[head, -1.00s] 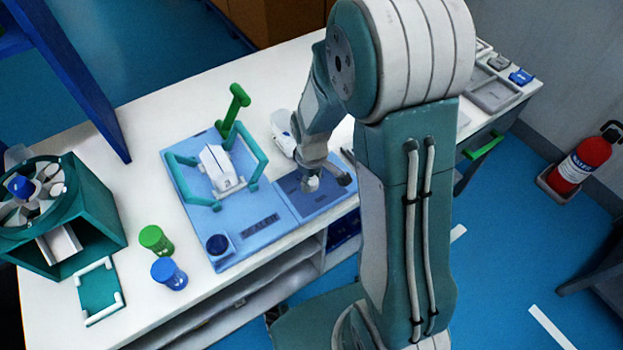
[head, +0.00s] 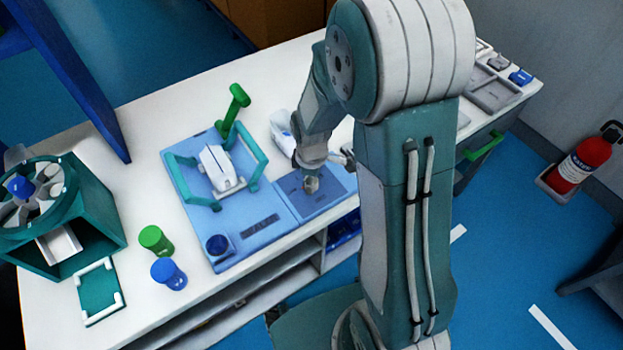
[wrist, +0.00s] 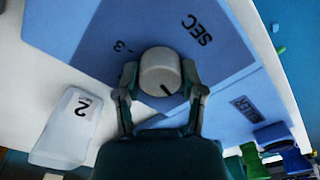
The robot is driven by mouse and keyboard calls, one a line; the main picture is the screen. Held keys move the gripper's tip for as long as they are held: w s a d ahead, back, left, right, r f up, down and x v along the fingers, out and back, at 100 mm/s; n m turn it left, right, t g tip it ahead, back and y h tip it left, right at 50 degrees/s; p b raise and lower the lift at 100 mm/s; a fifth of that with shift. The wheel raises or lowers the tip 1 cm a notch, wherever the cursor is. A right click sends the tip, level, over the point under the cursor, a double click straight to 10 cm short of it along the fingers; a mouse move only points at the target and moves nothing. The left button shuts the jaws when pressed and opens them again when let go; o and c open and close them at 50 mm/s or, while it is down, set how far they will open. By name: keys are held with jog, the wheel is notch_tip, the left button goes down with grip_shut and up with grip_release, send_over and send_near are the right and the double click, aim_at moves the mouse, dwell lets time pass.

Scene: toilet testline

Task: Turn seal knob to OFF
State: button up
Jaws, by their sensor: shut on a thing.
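The seal knob (wrist: 160,70) is a round light-grey knob with a black line on its face, seen in the wrist view. The line points toward the lower right of that picture. My gripper (wrist: 160,88) is shut on the knob, one finger on each side. The dark blue panel (head: 338,196) under the knob carries the marks "SEC" and "-3" beside it; I see no OFF mark. In the head view my gripper (head: 311,184) is low over this panel and the knob is hard to make out.
A blue sealer plate (head: 205,230) with a green lever (head: 232,110) and teal frame lies left of the panel. A white part marked "2" (wrist: 68,125) is close by. Green (head: 155,240) and blue (head: 168,273) cylinders stand near the table's front.

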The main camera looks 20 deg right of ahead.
jog(key=shift+w, duration=0.2)
jog(key=o, duration=1.1)
jog(key=shift+o, duration=0.2)
jog(key=shift+a, duration=0.1)
jog(key=shift+s, duration=0.1)
notch_tip(320, 180, up, 12)
